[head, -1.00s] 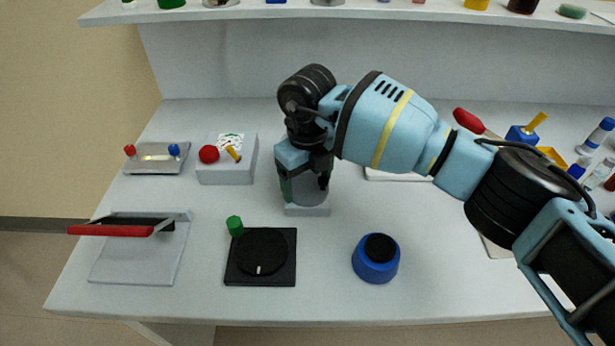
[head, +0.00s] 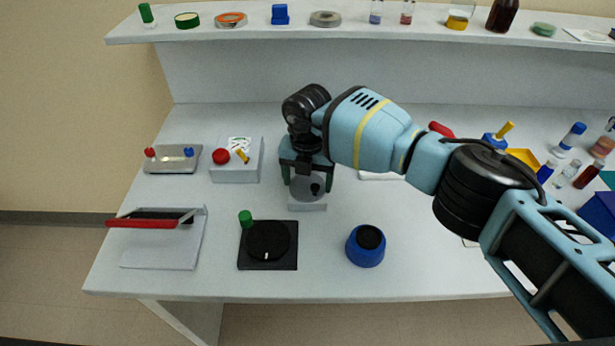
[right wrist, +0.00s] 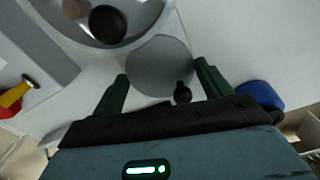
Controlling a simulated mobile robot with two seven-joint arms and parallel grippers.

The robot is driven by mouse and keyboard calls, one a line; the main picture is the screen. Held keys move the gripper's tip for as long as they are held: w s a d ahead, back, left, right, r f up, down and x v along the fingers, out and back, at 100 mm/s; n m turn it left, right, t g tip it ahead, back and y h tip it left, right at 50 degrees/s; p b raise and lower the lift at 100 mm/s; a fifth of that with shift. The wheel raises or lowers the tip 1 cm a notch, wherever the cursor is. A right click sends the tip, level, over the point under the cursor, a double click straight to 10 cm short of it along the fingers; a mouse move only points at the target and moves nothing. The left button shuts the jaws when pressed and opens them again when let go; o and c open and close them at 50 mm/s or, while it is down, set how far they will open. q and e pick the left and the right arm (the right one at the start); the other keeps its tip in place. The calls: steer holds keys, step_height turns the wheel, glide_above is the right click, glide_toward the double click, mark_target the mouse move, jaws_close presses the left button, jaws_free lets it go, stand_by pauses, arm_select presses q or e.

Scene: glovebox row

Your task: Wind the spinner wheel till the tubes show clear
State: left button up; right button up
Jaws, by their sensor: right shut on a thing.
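The spinner wheel (head: 303,188) is a grey disc with a small black knob (head: 315,189), above a pale grey base (head: 307,206). My right gripper (head: 307,180) is over it from behind, one dark green finger on each side. In the right wrist view the wheel (right wrist: 158,65) sits between the two fingers of my right gripper (right wrist: 160,85), its black knob (right wrist: 183,93) near the palm. A grey rimmed bowl (right wrist: 163,12) beyond it holds a brown and a dark round thing; I cannot tell whether these are tubes. My left gripper is not in view.
A grey box (head: 235,174) with a red knob and yellow lever stands left of the spinner. A black turntable (head: 280,255) and a blue pot (head: 366,250) stand in front. A red-handled plate (head: 160,255) lies front left. Vials crowd the right.

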mark_target(307, 185)
steer(key=m+p, duration=0.1)
steer(key=m, duration=0.1)
steer(key=shift+r+m, duration=0.2)
steer(key=shift+m, duration=0.2)
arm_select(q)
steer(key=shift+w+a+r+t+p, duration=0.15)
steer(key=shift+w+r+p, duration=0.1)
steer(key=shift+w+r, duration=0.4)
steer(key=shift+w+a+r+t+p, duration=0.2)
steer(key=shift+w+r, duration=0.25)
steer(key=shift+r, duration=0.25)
arm_select(e)
steer(key=shift+f+m, duration=0.2)
steer(key=shift+m, duration=1.4)
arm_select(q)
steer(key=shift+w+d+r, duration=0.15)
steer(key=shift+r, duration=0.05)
arm_select(e)
steer(key=o, duration=1)
steer(key=shift+r, duration=0.1)
step_height(307, 185, up, 8)
steer(key=shift+f+p, duration=0.2)
steer(key=shift+p, duration=0.35)
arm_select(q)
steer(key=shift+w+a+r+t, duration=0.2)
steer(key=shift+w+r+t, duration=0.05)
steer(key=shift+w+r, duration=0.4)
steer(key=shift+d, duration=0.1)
